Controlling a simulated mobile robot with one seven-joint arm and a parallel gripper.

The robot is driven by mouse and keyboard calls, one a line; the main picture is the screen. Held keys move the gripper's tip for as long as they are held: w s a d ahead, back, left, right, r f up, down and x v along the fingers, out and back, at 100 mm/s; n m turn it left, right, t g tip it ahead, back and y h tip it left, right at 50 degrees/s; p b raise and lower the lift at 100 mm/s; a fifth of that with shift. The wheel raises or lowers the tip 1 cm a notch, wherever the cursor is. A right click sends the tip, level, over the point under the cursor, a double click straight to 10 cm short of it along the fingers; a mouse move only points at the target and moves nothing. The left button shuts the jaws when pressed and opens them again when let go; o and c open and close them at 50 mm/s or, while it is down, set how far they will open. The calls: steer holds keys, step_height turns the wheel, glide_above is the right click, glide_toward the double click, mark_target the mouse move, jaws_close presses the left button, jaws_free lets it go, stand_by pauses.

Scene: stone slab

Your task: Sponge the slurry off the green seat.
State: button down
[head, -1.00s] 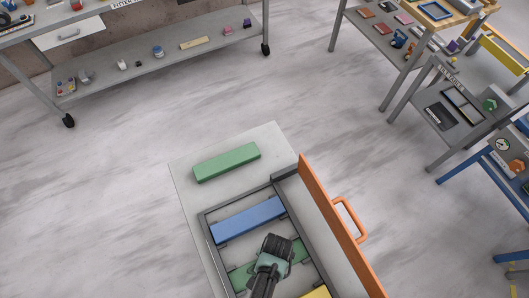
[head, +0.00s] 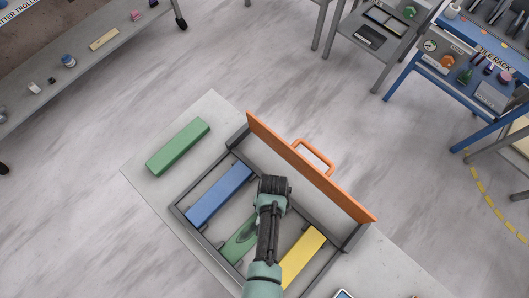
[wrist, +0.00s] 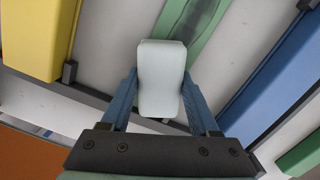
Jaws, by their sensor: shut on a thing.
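The green seat (head: 238,241) is a green strip inside a grey frame, between a blue bar and a yellow bar. A dark grey smear (wrist: 200,14) lies along it in the wrist view. My gripper (wrist: 160,92) is shut on a pale block-shaped sponge (wrist: 160,68), with one blue finger on each side. The sponge is in front of part of the green seat in the wrist view; whether it touches anything below cannot be told. In the head view my arm's end hides the sponge, the fingers and part of the seat.
The grey frame (head: 197,231) holds the blue bar (head: 220,194) and yellow bar (head: 302,256). An orange upright panel (head: 345,192) with a handle stands along its right side. A loose green block (head: 178,147) lies on the grey slab (head: 213,108). A blue tile rack (head: 402,88) stands upper right.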

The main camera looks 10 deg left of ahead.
steer(key=shift+w+d+r+t, duration=0.25)
steer(key=shift+w+d, duration=0.25)
steer(key=shift+w, duration=0.25)
steer(key=shift+w+d, duration=0.1)
steer(key=r+p, duration=0.3)
steer(key=shift+w+d, duration=0.1)
steer(key=shift+w, duration=0.15)
steer(key=shift+s+r+p, duration=0.15)
steer(key=shift+r+p, duration=0.5)
steer(key=shift+r, duration=0.05)
steer(key=shift+s+a+r+p, duration=0.25)
steer(key=shift+r+p, duration=0.15)
steer(key=shift+r, duration=0.2)
steer(key=shift+r, duration=1.5)
steer(key=shift+w+f, duration=0.1)
